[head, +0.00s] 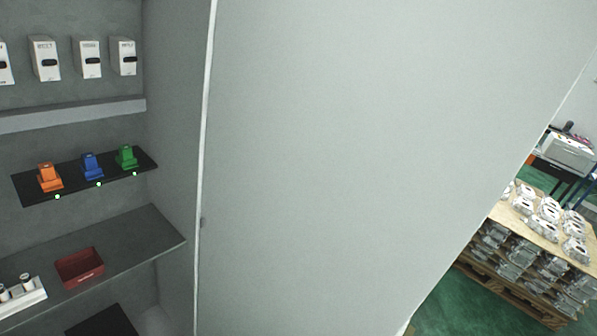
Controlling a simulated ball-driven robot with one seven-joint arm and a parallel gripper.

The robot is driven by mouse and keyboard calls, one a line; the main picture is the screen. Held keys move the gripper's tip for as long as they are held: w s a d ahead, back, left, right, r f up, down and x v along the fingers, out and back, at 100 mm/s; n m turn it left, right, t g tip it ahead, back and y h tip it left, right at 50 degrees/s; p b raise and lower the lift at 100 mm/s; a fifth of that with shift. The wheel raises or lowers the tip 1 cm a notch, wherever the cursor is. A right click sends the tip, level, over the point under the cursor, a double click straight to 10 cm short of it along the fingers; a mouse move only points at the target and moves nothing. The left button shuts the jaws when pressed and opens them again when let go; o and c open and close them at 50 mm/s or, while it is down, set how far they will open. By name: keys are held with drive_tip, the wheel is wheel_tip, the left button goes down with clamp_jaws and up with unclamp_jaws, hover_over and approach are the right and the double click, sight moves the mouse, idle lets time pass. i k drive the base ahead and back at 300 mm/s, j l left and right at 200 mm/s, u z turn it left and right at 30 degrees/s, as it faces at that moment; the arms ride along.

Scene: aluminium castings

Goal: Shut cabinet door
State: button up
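The cabinet door (370,150) is a large light grey panel that fills the middle of the head view. It stands open, with its white vertical edge (206,140) beside the cabinet's right inner wall (175,130). The open cabinet interior (75,130) shows at the left. No handle is visible on the part of the door in view. My gripper is not in view, so its distance from the door cannot be told.
Inside the cabinet, an orange (49,178), a blue (92,167) and a green item (126,157) stand on a black strip. A red bin (80,267) sits on the lower shelf (135,243). Beyond the door, castings (548,212) lie on a pallet stack above green floor (450,305).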

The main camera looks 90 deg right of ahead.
sight(354, 149)
drive_tip(key=k+l, duration=0.2)
drive_tip(key=k, duration=0.15)
drive_tip(key=k+l, duration=0.25)
drive_tip(key=k, duration=0.15)
drive_tip(key=k+l, duration=0.2)
drive_tip(key=k, duration=0.15)
drive_tip(key=k+l, duration=0.15)
drive_tip(key=l, duration=0.2)
drive_tip(key=k+l, duration=0.15)
drive_tip(key=l, duration=0.2)
drive_tip(key=k+l, duration=0.2)
drive_tip(key=l, duration=0.15)
drive_tip(key=k+l, duration=0.15)
drive_tip(key=l, duration=0.2)
drive_tip(key=k+l, duration=0.15)
drive_tip(key=l, duration=0.25)
drive_tip(key=k+l, duration=0.15)
drive_tip(key=l, duration=0.2)
drive_tip(key=k+l, duration=0.2)
drive_tip(key=l, duration=0.15)
drive_tip(key=i+l+z, duration=0.1)
drive_tip(key=z, duration=0.2)
